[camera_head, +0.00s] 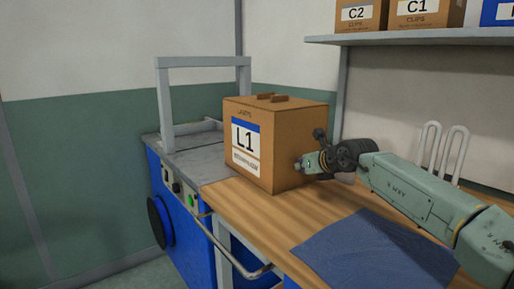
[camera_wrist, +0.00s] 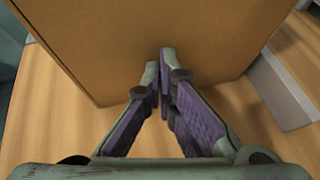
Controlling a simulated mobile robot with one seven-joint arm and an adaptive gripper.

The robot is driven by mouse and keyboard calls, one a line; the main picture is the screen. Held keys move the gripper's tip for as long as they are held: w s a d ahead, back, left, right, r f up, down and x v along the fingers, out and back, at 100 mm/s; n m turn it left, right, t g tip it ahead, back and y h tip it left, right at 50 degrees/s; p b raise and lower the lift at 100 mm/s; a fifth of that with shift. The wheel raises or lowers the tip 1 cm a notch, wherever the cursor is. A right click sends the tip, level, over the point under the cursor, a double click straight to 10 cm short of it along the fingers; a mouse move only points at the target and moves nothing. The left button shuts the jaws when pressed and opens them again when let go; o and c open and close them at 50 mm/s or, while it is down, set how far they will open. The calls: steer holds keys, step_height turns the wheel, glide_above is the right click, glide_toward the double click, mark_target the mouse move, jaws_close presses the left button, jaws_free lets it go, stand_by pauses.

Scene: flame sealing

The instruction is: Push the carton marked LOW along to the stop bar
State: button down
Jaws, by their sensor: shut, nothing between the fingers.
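A brown cardboard carton (camera_head: 285,138) with a white and blue label reading L1 stands upright at the left end of the wooden bench. No label reading LOW shows in either view. My gripper (camera_head: 301,165) is shut and empty, at the carton's right-hand face. In the wrist view its fingertips (camera_wrist: 164,78) are together against or very close to the carton's face (camera_wrist: 110,40); I cannot tell whether they touch. No part is clearly recognisable as the stop bar.
A blue machine with a grey top (camera_head: 191,158) and a grey upright frame (camera_head: 203,62) adjoins the bench's left end. A dark blue mat (camera_head: 375,250) lies in front. Cartons C2 (camera_head: 360,14) and C1 (camera_head: 425,12) sit on a shelf. A grey strip (camera_wrist: 284,92) lies beside the carton.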

steer(key=shift+w+a+p, duration=0.15)
steer(key=shift+w+a, duration=0.7)
steer(key=shift+w, duration=0.25)
steer(key=shift+w+a+p, duration=0.1)
steer(key=shift+w+a, duration=0.7)
steer(key=shift+w, duration=0.35)
steer(key=shift+w+a+p, duration=0.15)
steer(key=shift+w+a, duration=0.7)
steer(key=shift+w, duration=0.25)
steer(key=shift+w+a+r+p, duration=0.1)
steer(key=shift+w+a+p, duration=0.7)
steer(key=shift+w, duration=0.4)
steer(key=shift+w+a+p, duration=0.6)
steer(key=shift+w+a, duration=0.3)
steer(key=shift+w, duration=0.3)
steer(key=s+b, duration=0.1)
steer(key=d+b, duration=0.1)
steer(key=s+d, duration=0.1)
steer(key=shift+s+d+f+b, duration=0.15)
steer(key=shift+s+f+b, duration=0.1)
steer(key=shift+s+b, duration=0.15)
steer(key=shift+s+d+b, duration=0.5)
steer(key=shift+s+d, duration=0.15)
steer(key=shift+s, duration=0.15)
steer(key=shift+s+r, duration=0.15)
